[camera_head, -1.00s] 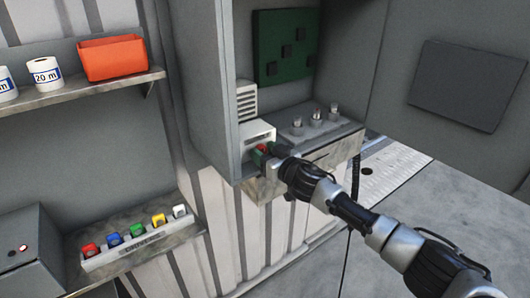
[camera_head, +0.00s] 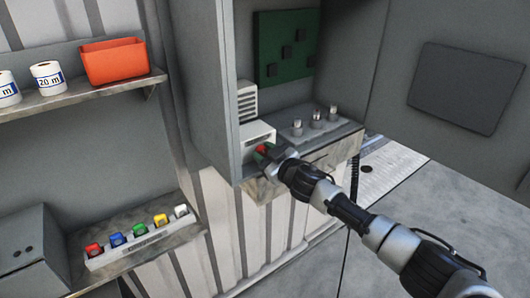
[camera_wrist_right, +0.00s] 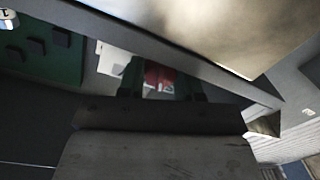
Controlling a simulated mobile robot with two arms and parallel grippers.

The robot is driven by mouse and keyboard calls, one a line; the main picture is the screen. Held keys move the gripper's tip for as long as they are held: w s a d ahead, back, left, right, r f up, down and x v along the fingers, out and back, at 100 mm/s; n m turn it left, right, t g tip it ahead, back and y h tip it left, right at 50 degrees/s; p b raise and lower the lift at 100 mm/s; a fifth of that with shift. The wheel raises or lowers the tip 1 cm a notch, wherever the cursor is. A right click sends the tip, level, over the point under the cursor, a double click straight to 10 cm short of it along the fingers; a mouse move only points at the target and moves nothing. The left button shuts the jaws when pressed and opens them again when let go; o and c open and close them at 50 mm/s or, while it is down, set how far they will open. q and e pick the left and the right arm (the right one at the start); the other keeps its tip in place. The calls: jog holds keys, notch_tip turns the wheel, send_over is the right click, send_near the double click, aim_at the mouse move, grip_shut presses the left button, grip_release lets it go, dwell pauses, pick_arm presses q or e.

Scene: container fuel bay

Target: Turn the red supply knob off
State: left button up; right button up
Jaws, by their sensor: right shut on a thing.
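The red supply knob (camera_wrist_right: 158,76) shows between my fingers in the right wrist view. In the head view its red (camera_head: 262,148) shows at the front of a white unit (camera_head: 257,133) in the grey cabinet. My right gripper (camera_head: 266,157) is at the knob, shut on it, its fingers on either side. The fingers and wrist hide much of the knob, so its turn angle cannot be read. My left gripper is not in view.
The cabinet ledge (camera_head: 318,140) bears several small fittings right of my gripper. The cabinet side wall (camera_head: 207,85) stands close on the left. A shelf with an orange bin (camera_head: 113,62) and a rack of coloured items (camera_head: 140,245) lie further left.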

jog(key=o, duration=0.9)
jog(key=m+b, duration=0.1)
jog(key=m, duration=0.1)
jog(key=m+b, duration=0.1)
jog(key=shift+f+m, duration=0.2)
jog(key=shift+m, duration=0.2)
jog(key=shift+s+d+m, duration=0.2)
jog(key=shift+d+m, duration=0.1)
jog(key=b+v, duration=0.2)
jog(key=v, duration=0.8)
jog(key=d+f+m+h+b, duration=0.1)
jog(key=d+f+h, duration=0.1)
jog(key=f, duration=0.7)
jog(key=d+f+m+h+b, duration=0.1)
jog(key=d+f+h+b, duration=0.1)
jog(key=f, duration=0.8)
jog(key=d+f+m+g+h+b, duration=0.1)
jog(key=d+f, duration=0.3)
jog(key=f, duration=0.6)
jog(key=shift+s+d+f+m+h+b, duration=0.15)
jog(key=shift+s+f+m+h+b, duration=0.15)
jog(key=shift+h, duration=0.2)
